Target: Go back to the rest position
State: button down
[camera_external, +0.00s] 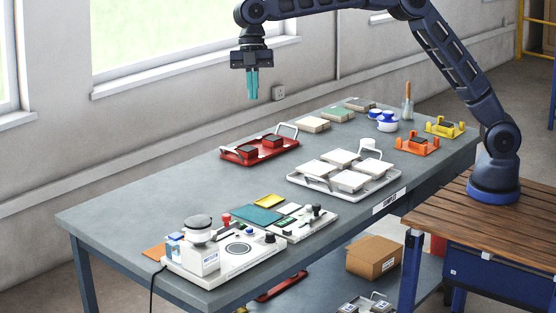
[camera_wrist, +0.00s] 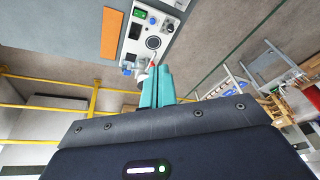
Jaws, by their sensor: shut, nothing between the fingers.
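My gripper (camera_external: 252,84) hangs from my raised arm, pointing down, high above the back edge of the grey table (camera_external: 205,184) in the external view. Its teal fingers are together with nothing between them. The closed fingers also show at the middle of the wrist view (camera_wrist: 158,86). My gripper is well clear of everything on the table and touches nothing.
A cardboard box (camera_external: 374,256) sits below. Air around my gripper is free.

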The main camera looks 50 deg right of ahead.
jog(key=d+r+m+t+h, duration=0.15)
jog(key=d+m, duration=0.25)
jog(key=d, duration=1)
jog(key=d+r+m+t, duration=0.2)
jog(key=d+r+m, duration=0.15)
jog(key=d, duration=0.95)
jog(key=d+r+m+t, duration=0.15)
jog(key=d+m, duration=0.35)
jog(key=d, duration=0.9)
jog(key=s+d+f+m+t, duration=0.1)
jog(key=s+d+m, duration=0.25)
jog(key=d, duration=0.45)
jog(key=s+d+f+m, duration=0.1)
jog(key=s+d+m, duration=0.1)
jog(key=s+d, duration=0.5)
jog(key=s+d+f+m+t+h, duration=0.1)
jog(key=s+d+f+m, duration=0.6)
jog(key=s+d, duration=0.4)
jog(key=d+f, duration=0.1)
jog(key=d, duration=0.1)
jog(key=shift+d, duration=0.4)
